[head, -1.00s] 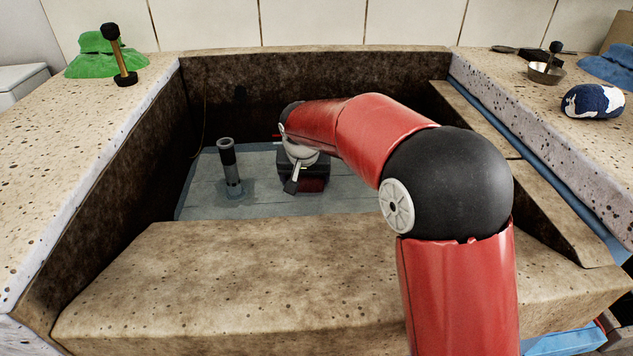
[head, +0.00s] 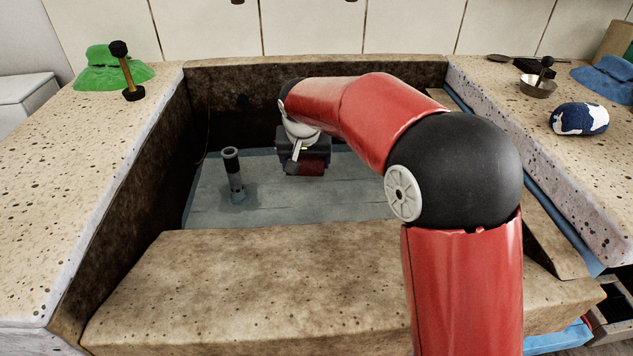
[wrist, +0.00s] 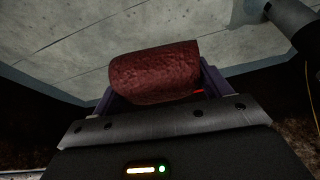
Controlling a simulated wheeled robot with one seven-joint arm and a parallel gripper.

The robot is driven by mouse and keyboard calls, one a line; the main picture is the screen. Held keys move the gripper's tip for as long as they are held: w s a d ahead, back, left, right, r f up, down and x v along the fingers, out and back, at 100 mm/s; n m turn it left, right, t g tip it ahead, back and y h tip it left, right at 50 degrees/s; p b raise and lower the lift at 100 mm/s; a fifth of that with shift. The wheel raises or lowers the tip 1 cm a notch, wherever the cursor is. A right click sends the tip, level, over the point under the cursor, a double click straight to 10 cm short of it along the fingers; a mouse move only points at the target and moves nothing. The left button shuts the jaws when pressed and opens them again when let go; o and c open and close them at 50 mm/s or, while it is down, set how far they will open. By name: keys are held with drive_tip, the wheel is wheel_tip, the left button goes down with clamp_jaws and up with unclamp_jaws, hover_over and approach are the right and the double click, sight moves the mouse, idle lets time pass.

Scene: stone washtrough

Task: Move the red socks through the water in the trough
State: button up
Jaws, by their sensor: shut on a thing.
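The red socks (wrist: 155,75) are a dark red rolled bundle, held between the fingers of my gripper (wrist: 155,88) in the wrist view. In the head view the red socks (head: 312,168) show small at the lower front of my gripper (head: 305,172), low inside the stone trough (head: 190,290). Grey-blue water (head: 330,200) covers the trough floor. Whether the socks touch the water I cannot tell. Much of the trough's right side is hidden behind my arm.
An upright grey pipe (head: 233,175) stands in the water left of my gripper.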

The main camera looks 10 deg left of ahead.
wheel_tip(320, 180, up, 6)
drive_tip(key=p, duration=0.3)
drive_tip(key=shift+r, duration=0.15)
wheel_tip(320, 180, up, 8)
drive_tip(key=shift+f, duration=0.25)
idle(2.0)
